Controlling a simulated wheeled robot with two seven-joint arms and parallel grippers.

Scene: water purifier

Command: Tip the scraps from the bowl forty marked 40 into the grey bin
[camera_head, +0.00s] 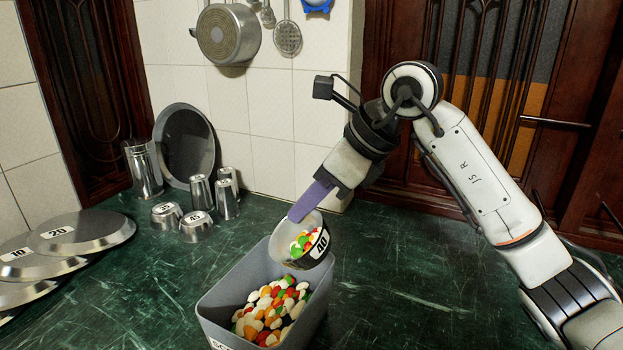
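The bowl marked 40 (318,262) is tilted above the grey bin, with several coloured scraps (304,242) still showing inside it. My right gripper (308,204) has its purple fingers at the bowl's far rim, shut on it and holding it up. The grey bin (222,298) stands on the green counter at the bottom middle. A heap of red, white, orange, yellow and green scraps (270,312) lies inside it. The bin's label at the near side is partly cut off by the frame edge. My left gripper is not in view.
Metal plates (85,230), some marked 10 and 20, lie at the left. Metal cups (228,200), small upturned bowls (196,226) and a round tray (185,145) stand at the back wall. The green counter (420,290) right of the bin is clear.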

